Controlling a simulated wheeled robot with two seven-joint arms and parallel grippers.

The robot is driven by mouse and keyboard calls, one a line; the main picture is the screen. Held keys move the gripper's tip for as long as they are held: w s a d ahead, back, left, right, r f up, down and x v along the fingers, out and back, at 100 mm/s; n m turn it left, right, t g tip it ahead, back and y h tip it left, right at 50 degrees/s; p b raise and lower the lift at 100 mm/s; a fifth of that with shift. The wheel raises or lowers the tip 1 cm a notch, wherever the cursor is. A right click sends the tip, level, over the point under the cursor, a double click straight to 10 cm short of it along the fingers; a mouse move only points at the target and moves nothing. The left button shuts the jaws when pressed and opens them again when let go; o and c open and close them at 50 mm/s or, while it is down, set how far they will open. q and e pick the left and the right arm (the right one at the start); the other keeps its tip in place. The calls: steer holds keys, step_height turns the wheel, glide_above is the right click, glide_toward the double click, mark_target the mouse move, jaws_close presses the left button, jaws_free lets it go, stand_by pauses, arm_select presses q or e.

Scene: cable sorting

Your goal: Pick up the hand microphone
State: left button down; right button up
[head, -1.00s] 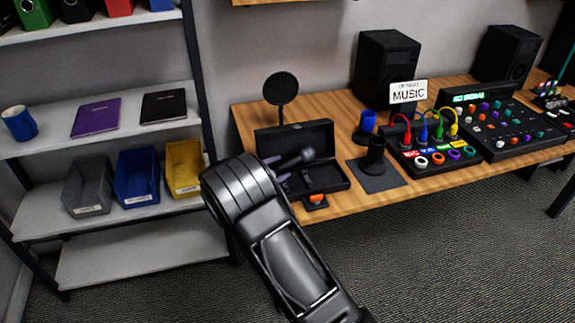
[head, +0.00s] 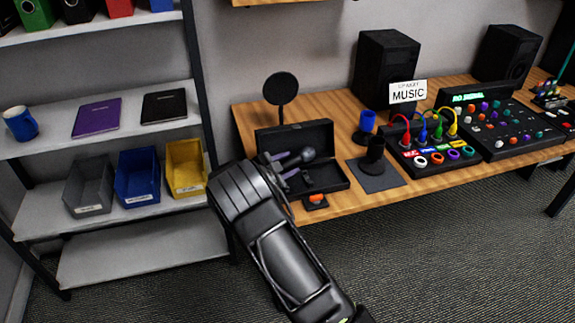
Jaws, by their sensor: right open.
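The hand microphone (head: 308,154), dark with a round head, lies in an open black case (head: 335,178) on the wooden desk. Its head points up and to the right, and its handle is partly hidden by my right gripper. My right gripper (head: 284,165) reaches in from the lower right, with its fingers over the left part of the case, at the handle end. The gripper is open; I cannot tell whether its fingers touch the handle. My left gripper is not in view.
A round black disc on a stand (head: 281,88) rises behind the case. A dark cup-like holder (head: 373,158) on a black base stands right of it. An orange button (head: 316,199) sits at the desk's front edge. Shelves with bins (head: 137,178) are at left.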

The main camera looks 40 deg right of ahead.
jaws_close()
stand_by(0.5)
